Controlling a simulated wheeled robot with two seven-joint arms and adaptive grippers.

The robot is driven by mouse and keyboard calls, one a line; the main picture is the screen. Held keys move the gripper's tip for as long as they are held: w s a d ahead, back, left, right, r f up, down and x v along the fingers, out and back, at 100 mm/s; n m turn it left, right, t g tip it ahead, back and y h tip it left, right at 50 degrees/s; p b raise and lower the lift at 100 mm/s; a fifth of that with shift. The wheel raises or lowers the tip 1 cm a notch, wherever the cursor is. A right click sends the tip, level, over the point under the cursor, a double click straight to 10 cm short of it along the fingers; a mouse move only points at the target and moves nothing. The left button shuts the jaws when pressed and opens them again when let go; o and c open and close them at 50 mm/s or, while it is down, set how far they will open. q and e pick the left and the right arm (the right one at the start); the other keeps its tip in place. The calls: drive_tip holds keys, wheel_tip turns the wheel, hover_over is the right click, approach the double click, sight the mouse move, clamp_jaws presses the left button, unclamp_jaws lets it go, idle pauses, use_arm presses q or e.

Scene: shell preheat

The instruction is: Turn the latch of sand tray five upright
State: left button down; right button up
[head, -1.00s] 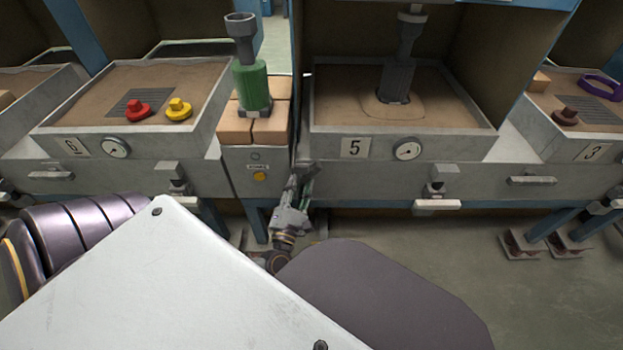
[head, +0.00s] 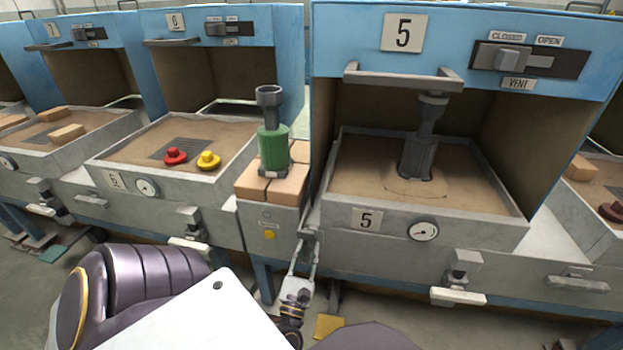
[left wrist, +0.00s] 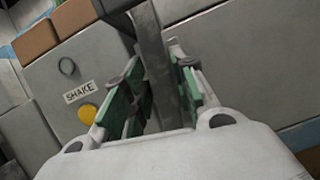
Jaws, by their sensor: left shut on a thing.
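Sand tray five (head: 372,212) sits in the blue bay marked 5, a grey-rimmed box of sand with a dark pattern standing in it. My left gripper (head: 308,246) is at the lower left corner of its front, shut on a narrow grey bar, which I take as the tray's latch. In the left wrist view the latch (left wrist: 158,50) passes between the green-padded fingers (left wrist: 155,85). It looks steep, close to upright; the fingers hide part of it, so its exact angle is unclear. My right gripper is not in view.
A grey box marked SHAKE (left wrist: 75,75) with a yellow button stands just left of the latch, bearing bricks and a green cylinder (head: 273,150). A pale-handled clamp (head: 460,292) is below tray five. Sand tray six (head: 120,170) is farther left.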

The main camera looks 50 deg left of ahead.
use_arm(q)
drive_tip(key=shift+d+f+n+y, duration=0.15)
drive_tip(key=shift+n+y, duration=0.15)
drive_tip(key=shift+n, duration=0.6)
drive_tip(key=shift+n+g, duration=0.3)
drive_tip(key=c, duration=1.3)
unclamp_jaws()
drive_tip(key=v, duration=0.7)
drive_tip(key=shift+s+d+f, duration=0.1)
